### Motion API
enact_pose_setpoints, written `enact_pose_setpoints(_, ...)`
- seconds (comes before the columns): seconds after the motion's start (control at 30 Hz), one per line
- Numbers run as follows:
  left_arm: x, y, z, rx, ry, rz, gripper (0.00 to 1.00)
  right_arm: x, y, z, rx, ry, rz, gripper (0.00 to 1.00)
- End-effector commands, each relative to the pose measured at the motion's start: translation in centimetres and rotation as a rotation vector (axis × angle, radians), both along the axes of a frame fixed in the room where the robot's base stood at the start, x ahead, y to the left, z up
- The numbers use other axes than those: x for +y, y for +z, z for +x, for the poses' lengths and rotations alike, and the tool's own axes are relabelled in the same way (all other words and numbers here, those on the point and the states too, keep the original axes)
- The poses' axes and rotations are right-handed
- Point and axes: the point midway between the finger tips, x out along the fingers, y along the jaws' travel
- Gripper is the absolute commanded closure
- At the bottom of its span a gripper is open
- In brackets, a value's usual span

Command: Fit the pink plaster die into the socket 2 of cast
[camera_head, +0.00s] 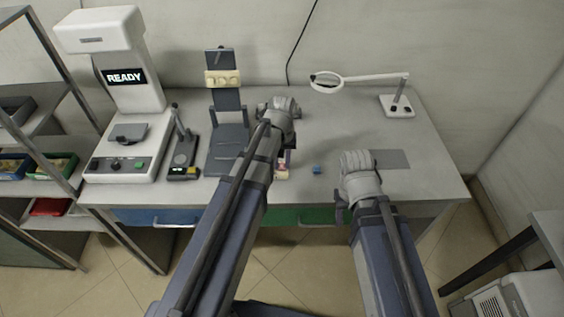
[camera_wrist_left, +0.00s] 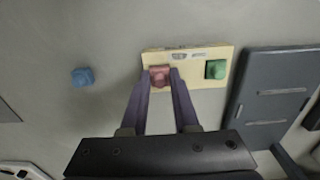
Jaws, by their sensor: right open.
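The cream cast (camera_wrist_left: 191,54) lies on the bench in the left wrist view, and its edge shows in the head view (camera_head: 282,175). The pink plaster die (camera_wrist_left: 159,76) is at the cast's left part in the wrist view, between the fingertips of my left gripper (camera_wrist_left: 161,79), which look shut on it. I cannot tell whether it is seated in a socket. A green die (camera_wrist_left: 215,69) is at the cast's right part. A blue die (camera_wrist_left: 82,77) lies on the bench away from the cast. My right gripper (camera_head: 341,209) is open at the bench's front edge.
A dark stand (camera_head: 228,135) with a cream piece (camera_head: 222,78), a small device (camera_head: 183,155) and a machine reading READY (camera_head: 125,76) stand to the left. A magnifier lamp (camera_head: 396,106) stands at the back right. The bench between cast and blue die is clear.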

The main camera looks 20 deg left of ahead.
Motion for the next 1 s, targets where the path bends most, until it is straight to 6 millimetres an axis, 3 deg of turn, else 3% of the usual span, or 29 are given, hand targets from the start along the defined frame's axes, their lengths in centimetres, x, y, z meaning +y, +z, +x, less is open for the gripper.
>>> enact_pose_setpoints(0.17,-0.2,-0.1,-0.7,0.013,0.0,-0.006,0.42,0.0,-0.1,0.0,0.0,0.0,0.0,0.5)
enact_pose_setpoints(0.37,-0.2,1.6,-0.7,0.012,0.0,-0.005,0.42,0.0,1.6,0.0,0.0,0.0,0.0,0.5)
enact_pose_setpoints(1.0,-0.1,11.3,-0.4,0.008,0.0,-0.002,0.42,0.0,11.4,-0.1,0.0,0.0,0.0,0.5)
